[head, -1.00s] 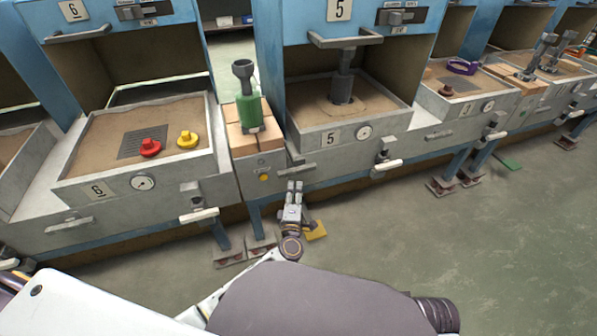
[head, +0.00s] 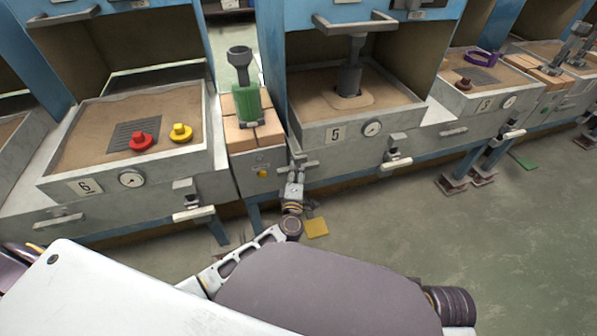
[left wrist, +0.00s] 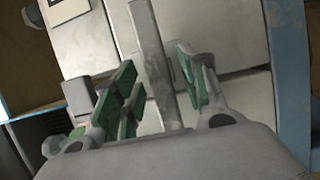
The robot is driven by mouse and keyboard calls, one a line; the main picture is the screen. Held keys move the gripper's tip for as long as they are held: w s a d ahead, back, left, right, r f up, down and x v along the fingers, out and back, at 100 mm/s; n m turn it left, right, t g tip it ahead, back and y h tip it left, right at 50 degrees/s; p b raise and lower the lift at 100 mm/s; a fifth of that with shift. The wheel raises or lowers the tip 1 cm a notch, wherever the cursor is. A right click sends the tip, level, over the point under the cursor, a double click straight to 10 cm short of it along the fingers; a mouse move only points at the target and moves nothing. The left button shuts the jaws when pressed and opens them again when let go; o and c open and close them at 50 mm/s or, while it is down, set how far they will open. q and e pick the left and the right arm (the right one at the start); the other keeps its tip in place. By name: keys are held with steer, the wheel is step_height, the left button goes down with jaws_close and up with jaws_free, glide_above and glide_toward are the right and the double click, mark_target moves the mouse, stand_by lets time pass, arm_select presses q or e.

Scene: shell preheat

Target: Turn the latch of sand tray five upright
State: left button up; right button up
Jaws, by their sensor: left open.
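Sand tray five (head: 309,133) is the sand-filled grey tray with the "5" plate, in the middle of the head view. Its latch (head: 397,164), a white lever under a grey bracket at the front right, lies about level. My left gripper (head: 297,164) is at the tray's front left, by its pull handle (head: 312,166), well left of the latch. In the left wrist view the gripper (left wrist: 157,85) is open, with a grey bar (left wrist: 153,60) between its green pads. Whether the pads touch it I cannot tell. My right gripper is out of view.
Tray six (head: 48,183) stands at left, with red (head: 141,142) and yellow (head: 181,132) knobbed pieces. A yellow piece (head: 316,228) lies on the floor. Open floor lies at right.

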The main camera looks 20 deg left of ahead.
arm_select(q)
jaws_close()
stand_by(0.5)
